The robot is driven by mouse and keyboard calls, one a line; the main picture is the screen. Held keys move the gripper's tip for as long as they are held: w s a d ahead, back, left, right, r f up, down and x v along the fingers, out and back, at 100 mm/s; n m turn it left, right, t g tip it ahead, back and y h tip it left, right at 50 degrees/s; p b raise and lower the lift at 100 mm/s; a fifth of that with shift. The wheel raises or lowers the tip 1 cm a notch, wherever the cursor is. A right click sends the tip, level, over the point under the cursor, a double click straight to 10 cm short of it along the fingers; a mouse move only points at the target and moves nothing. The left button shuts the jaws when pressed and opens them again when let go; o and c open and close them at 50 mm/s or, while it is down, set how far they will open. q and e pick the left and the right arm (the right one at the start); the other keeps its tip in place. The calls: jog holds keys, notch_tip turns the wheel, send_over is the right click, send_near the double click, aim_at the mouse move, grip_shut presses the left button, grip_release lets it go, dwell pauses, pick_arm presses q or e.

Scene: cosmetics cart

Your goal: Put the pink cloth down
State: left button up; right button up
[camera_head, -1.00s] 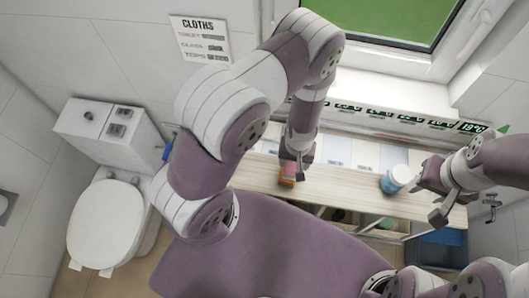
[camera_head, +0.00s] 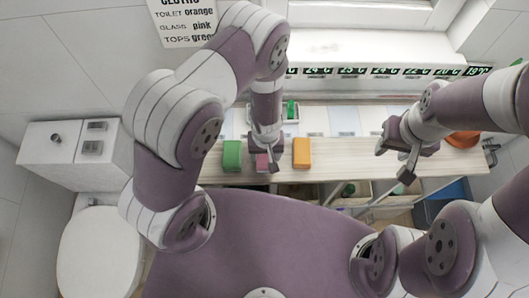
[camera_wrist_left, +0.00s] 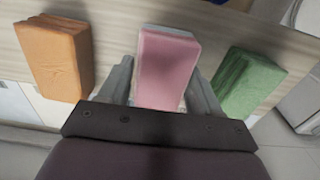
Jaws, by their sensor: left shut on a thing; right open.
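The pink cloth (camera_wrist_left: 167,66) is a folded block between the two fingers of my left gripper (camera_wrist_left: 162,88) in the left wrist view. In the head view the left gripper (camera_head: 266,164) is shut on the pink cloth (camera_head: 262,161) at the wooden shelf top (camera_head: 335,160), partly covering it. The cloth is at or just above the wood; I cannot tell if it touches. The green cloth (camera_head: 231,155) is to its left and the orange cloth (camera_head: 302,152) to its right, both on the wood. My right gripper (camera_head: 392,160) is open and empty over the right part of the shelf top.
A wall sign (camera_head: 185,25) pairs toilet with orange, glass with pink and tops with green. A small tray with a green item (camera_head: 291,109) is behind the cloths. An orange bowl (camera_head: 463,139) is at the right. Open compartments lie below the front edge. A toilet (camera_head: 98,245) stands left.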

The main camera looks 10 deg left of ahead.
pick_arm(q)
jog(key=o, duration=0.8)
jog(key=shift+w+a+f, duration=0.1)
jog(key=shift+w, duration=0.05)
jog(key=shift+c, duration=0.2)
jog(key=shift+o, duration=0.9)
jog(key=shift+d, duration=0.5)
jog(key=shift+a+r, duration=0.2)
jog(key=shift+r, duration=0.3)
notch_tip(320, 180, up, 22)
jog(key=w+a+f+m+h+p, duration=0.1)
jog(key=a+m+p, duration=0.1)
jog(key=p, duration=0.4)
jog(key=s+a+r+m+t+y, duration=0.1)
jog(key=s+a+r, duration=0.4)
jog(key=a+r, duration=0.3)
pick_arm(e)
notch_tip(320, 180, up, 6)
pick_arm(q)
notch_tip(320, 180, down, 11)
jog(key=d+b, duration=0.1)
jog(key=b, duration=1.1)
jog(key=shift+w, duration=0.4)
pick_arm(e)
notch_tip(320, 180, down, 13)
jog(key=shift+w+d+r, duration=0.2)
jog(key=shift+w+d, duration=0.05)
jog(key=shift+d, duration=0.05)
